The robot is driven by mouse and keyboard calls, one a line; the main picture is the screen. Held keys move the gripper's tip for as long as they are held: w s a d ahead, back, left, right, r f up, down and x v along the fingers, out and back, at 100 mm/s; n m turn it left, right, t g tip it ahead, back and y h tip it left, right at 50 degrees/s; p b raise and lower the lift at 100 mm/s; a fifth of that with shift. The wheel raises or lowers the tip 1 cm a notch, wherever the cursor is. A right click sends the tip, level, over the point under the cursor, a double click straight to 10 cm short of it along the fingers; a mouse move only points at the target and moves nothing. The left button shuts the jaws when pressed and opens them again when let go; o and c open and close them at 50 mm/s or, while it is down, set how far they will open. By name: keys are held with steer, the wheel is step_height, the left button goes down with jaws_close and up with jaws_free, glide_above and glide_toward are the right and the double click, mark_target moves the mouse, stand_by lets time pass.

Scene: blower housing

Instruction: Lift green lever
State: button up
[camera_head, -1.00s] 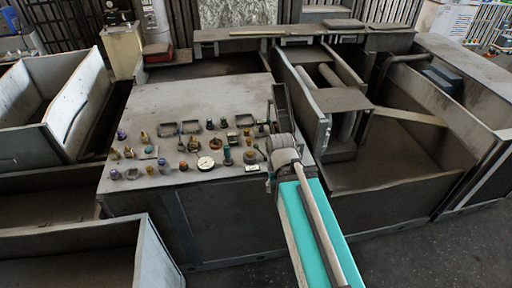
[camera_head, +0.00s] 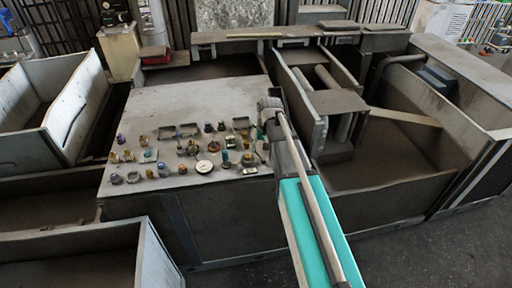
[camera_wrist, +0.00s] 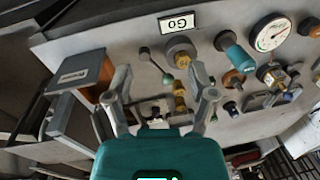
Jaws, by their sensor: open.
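A small lever with a thin dark arm and a green ball tip (camera_wrist: 167,80) shows on the panel in the wrist view. It lies just beyond my gripper (camera_wrist: 163,94), roughly between the two fingertips in the picture. The fingers are spread apart with nothing seen between them; whether either touches the lever is unclear. In the head view my wrist covers the right side of the panel, and I cannot make out the lever there.
A teal knob (camera_wrist: 233,50) stands right of the lever. The panel's far part is bare.

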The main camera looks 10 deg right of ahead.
steer(key=w+d+r+p, duration=0.1)
steer(key=w+r, duration=0.1)
steer(key=w, duration=0.9)
steer(key=shift+d+m+y, duration=0.25)
steer(key=shift+m+y, duration=0.15)
steer(key=shift+s+f, duration=0.1)
steer(key=shift+f, duration=0.05)
steer(key=f+b, duration=0.4)
steer(key=a+f+b, duration=0.1)
steer(key=f+b, duration=0.3)
steer(key=a+f+b, duration=0.1)
steer(key=f+b, duration=0.4)
steer(key=shift+w+a+f, duration=0.1)
steer(key=shift+w+a, duration=0.15)
